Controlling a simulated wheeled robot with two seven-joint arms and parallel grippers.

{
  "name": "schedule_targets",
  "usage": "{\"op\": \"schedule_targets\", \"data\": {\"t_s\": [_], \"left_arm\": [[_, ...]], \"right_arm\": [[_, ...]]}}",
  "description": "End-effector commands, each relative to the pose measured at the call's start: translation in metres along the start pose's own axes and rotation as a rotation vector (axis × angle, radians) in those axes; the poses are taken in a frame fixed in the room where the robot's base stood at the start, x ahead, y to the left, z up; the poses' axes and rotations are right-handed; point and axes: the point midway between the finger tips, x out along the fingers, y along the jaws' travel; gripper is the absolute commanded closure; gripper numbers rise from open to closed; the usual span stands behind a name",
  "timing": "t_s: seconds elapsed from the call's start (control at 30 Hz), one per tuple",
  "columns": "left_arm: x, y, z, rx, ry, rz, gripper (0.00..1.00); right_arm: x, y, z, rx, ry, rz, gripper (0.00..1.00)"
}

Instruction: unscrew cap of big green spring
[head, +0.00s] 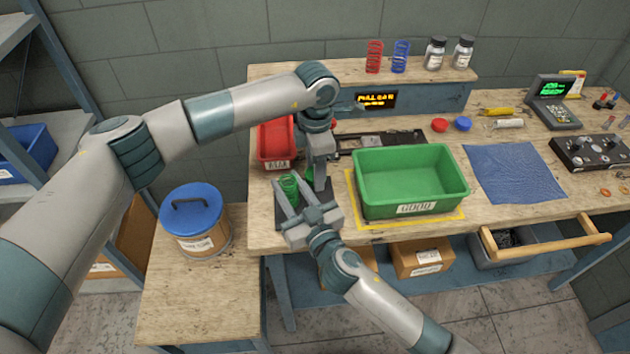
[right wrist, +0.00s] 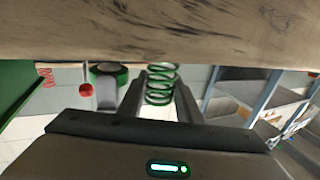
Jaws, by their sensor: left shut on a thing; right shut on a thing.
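The big green spring (head: 289,187) stands upright between the fingers of my right gripper (head: 292,190), which is shut on it over the dark pad at the bench's front left. The right wrist view shows the spring's coils (right wrist: 162,84) between the two fingers. My left gripper (head: 317,180) points down just right of the spring, apart from it, and is shut on a small green piece (head: 309,173), which looks like the cap. It is mostly hidden by the fingers. A dark-centred green ring (right wrist: 108,73) beside the spring in the right wrist view seems to be that cap.
The green GOOD bin (head: 410,182) stands close right of my grippers. A red bin (head: 275,145) is behind the spring. A lidded bucket (head: 193,220) stands on the lower table at left. Red (head: 440,125) and blue (head: 463,124) caps lie farther back. A blue cloth (head: 512,172) lies at right.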

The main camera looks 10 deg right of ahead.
Motion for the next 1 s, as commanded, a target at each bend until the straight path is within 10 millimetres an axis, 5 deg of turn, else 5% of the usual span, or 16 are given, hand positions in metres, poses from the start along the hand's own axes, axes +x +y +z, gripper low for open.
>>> {"op": "schedule_targets", "data": {"t_s": [0.37, 0.7, 1.0], "left_arm": [[0.004, 0.0, 0.0, 0.0, 0.0, -0.001, 0.88], [0.038, 0.0, 0.0, 0.0, 0.001, -0.001, 0.88], [0.039, 0.0, 0.0, 0.001, 0.0, 0.001, 0.88]], "right_arm": [[0.0, 0.0, 0.0, 0.0, -0.001, 0.0, 1.0], [0.0, 0.0, 0.0, 0.0, -0.001, 0.0, 1.0], [0.0, 0.0, 0.0, 0.0, -0.001, 0.0, 1.0]]}}
